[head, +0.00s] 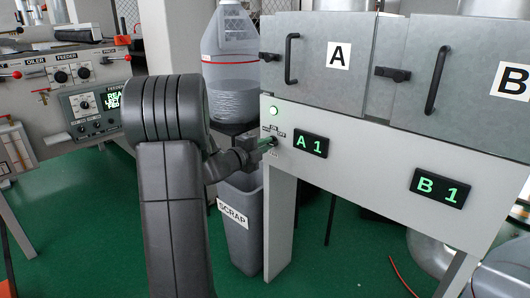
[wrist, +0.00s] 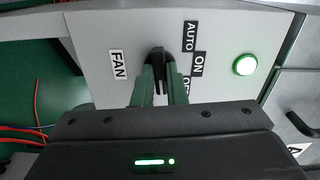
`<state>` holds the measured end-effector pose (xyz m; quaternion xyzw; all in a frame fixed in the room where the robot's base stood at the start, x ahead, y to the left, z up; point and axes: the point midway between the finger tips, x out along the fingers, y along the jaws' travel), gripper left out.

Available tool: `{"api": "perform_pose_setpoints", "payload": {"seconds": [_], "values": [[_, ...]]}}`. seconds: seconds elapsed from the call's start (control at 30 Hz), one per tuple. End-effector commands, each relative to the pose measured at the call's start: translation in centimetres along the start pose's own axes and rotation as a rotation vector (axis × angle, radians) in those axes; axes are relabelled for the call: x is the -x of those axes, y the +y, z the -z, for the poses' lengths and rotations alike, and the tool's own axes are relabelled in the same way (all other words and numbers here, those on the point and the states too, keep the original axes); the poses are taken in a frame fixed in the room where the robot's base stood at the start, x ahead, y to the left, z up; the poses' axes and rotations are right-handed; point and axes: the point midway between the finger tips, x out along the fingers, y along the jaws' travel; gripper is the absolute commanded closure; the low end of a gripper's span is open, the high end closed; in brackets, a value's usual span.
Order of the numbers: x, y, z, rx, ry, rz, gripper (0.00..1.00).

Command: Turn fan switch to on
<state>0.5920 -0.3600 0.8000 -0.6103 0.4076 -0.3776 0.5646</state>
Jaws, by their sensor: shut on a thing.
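The black fan switch (wrist: 157,57) is on the grey panel, between the FAN label (wrist: 118,64) and the AUTO, ON and OFF labels (wrist: 198,64) in the wrist view. My gripper (wrist: 160,78) is shut on the switch, with one green finger on each side of it. In the head view my gripper (head: 266,144) reaches the left end of the panel and mostly hides the switch. The OFF label is partly covered by a finger. I cannot tell exactly which label the switch points to.
A round green light (wrist: 245,65) is lit beside the labels; it also shows in the head view (head: 273,111). Displays A1 (head: 310,145) and B1 (head: 439,188) are on the same panel, under doors with handles. A SCRAP bin (head: 240,225) stands below my gripper.

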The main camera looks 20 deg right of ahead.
Motion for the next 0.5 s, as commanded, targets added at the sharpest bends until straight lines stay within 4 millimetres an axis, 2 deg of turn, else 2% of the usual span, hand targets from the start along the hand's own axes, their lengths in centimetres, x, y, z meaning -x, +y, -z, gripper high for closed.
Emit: {"api": "perform_pose_setpoints", "payload": {"seconds": [0.5], "values": [[0.01,0.13,0.02,-0.079,0.001,-0.003,1.00]]}}
